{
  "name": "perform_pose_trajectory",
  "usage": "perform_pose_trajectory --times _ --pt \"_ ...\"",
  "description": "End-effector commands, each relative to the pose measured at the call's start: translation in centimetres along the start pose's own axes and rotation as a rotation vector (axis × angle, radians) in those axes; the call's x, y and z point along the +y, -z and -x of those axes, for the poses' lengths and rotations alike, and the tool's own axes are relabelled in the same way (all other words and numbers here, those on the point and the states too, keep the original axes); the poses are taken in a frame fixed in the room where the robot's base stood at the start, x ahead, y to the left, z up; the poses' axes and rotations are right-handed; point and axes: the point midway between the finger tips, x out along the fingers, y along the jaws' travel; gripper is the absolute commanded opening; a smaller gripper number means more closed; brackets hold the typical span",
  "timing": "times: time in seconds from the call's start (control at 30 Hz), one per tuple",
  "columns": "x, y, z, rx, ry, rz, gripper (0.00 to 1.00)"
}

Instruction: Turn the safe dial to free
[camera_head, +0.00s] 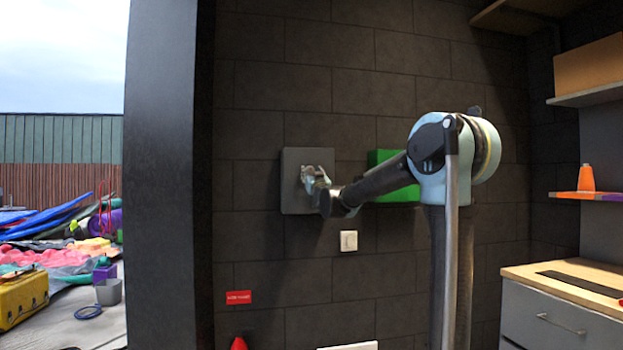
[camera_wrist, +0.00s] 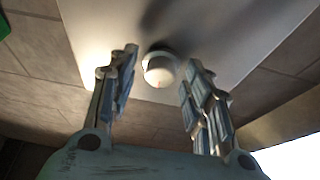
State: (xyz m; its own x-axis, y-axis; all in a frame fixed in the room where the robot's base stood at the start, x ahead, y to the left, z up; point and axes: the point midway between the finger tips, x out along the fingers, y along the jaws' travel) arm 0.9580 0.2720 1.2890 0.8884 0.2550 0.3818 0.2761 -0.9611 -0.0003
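The safe (camera_head: 292,195) is a grey square panel on the dark block wall, left of centre in the head view. Its pale face (camera_wrist: 225,40) fills the upper part of the wrist view. I cannot tell whether the fingertips reach past the knob. In the head view my gripper (camera_head: 316,176) is in front of the safe and hides the dial.
A green box (camera_head: 385,160) is on the wall right of the safe, behind my arm. A white switch (camera_head: 348,240) and a red sign (camera_head: 238,297) are below. A dark post (camera_head: 160,180) stands left.

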Motion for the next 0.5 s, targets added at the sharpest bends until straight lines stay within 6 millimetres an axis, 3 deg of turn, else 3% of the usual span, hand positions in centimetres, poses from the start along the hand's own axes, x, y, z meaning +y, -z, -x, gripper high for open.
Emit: perform_pose_trajectory --times 0.03,0.13,0.5 --pt "-0.01 0.00 0.01 0.000 0.000 0.000 0.27" --pt "-0.02 0.01 0.01 0.000 0.000 0.000 0.07" --pt "-0.08 0.01 0.00 0.000 -0.013 -0.034 0.07"
